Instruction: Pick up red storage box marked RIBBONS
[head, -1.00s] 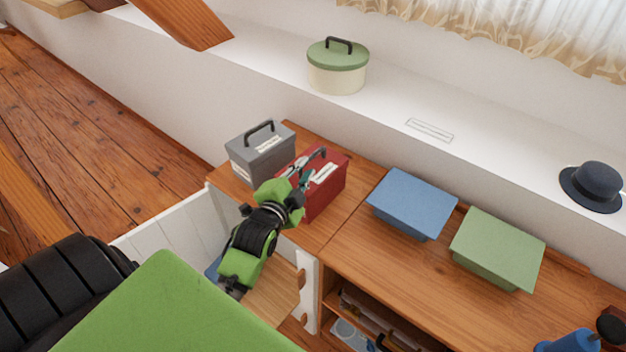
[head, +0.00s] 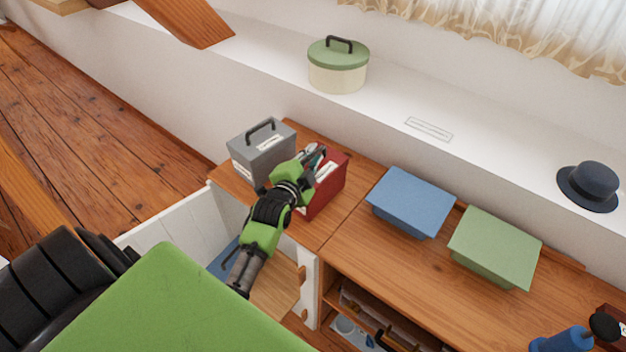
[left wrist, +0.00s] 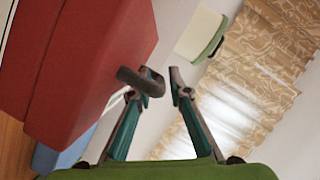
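The red storage box (head: 328,190) stands on the wooden cabinet top, with a white label too small to read. My left gripper (head: 316,154) is over the top of the box and hides part of it and its handle. In the left wrist view the red box (left wrist: 85,65) fills the left side, and its dark handle (left wrist: 130,76) overlaps one fingertip. The left gripper (left wrist: 163,80) shows a gap between its fingertips. I cannot tell whether the handle lies between them. My right gripper is not in view.
A grey box (head: 262,155) stands close left of the red one. A blue box (head: 410,200) and a green box (head: 495,245) stand to the right. A round green-lidded box (head: 338,75) and a dark hat (head: 590,185) sit on the white ledge.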

